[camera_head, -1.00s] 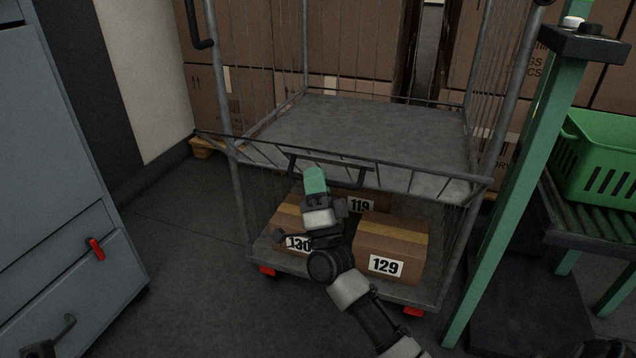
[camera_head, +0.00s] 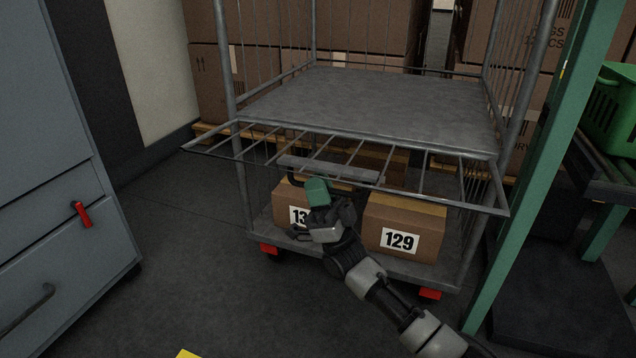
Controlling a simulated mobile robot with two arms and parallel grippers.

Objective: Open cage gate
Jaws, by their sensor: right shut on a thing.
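The wire cage trolley stands in the middle of the head view. Its barred gate (camera_head: 424,184) is folded outward at the height of the upper shelf (camera_head: 380,102). It juts toward me, close to level, its near edge a little lower. A grey handle bar (camera_head: 345,173) runs along the middle of the gate. My right gripper (camera_head: 317,190), with green fingertips, is shut on the handle from below; the exact contact is partly hidden. My left gripper is not in view.
A carton marked 129 (camera_head: 402,228) and another carton (camera_head: 288,205) sit on the lower deck behind my arm. A green post (camera_head: 535,170) stands close on the right. Grey drawers (camera_head: 60,240) stand at left. Dark floor between is clear.

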